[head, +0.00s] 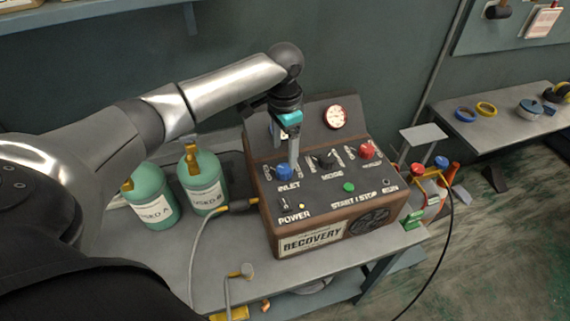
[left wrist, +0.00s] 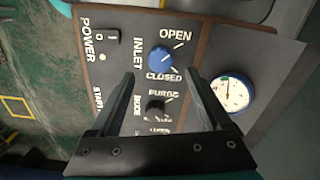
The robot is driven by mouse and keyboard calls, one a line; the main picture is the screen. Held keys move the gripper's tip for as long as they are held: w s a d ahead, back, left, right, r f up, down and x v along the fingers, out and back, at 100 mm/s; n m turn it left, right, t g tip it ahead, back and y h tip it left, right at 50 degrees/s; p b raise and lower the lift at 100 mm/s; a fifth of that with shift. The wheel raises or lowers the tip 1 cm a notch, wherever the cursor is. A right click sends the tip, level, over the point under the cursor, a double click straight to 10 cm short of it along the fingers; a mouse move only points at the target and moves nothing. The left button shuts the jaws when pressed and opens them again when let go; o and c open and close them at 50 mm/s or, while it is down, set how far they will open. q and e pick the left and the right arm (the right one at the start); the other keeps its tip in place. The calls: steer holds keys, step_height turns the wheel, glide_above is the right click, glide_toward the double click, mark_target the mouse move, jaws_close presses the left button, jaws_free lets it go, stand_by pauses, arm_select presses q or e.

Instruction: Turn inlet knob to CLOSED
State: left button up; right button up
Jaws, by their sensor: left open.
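The blue inlet knob (head: 285,173) sits on the top panel of the brown recovery machine (head: 283,243). My left gripper (head: 293,163) points down at the knob, with its fingertips close to it. In the left wrist view the knob (left wrist: 160,60) lies ahead of the two open fingers (left wrist: 161,78), roughly between their lines. OPEN is printed above the knob and CLOSED below it in that view. A short light mark on the knob seems to point towards OPEN. Whether a finger touches the knob, I cannot tell. My right gripper is not in view.
A black mode knob (head: 324,160) and a red knob (head: 367,151) stand on the same panel. A round gauge (head: 335,117) is behind them. Two green cylinders (head: 152,205) (head: 203,183) stand left of the machine. A hose runs to its left side.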

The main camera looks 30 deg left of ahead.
mark_target(285, 168)
arm_select(q)
step_height(285, 168, down, 5)
steer(key=shift+r, duration=0.1)
steer(key=shift+f, duration=0.7)
steer(key=shift+c, duration=0.2)
jaws_close()
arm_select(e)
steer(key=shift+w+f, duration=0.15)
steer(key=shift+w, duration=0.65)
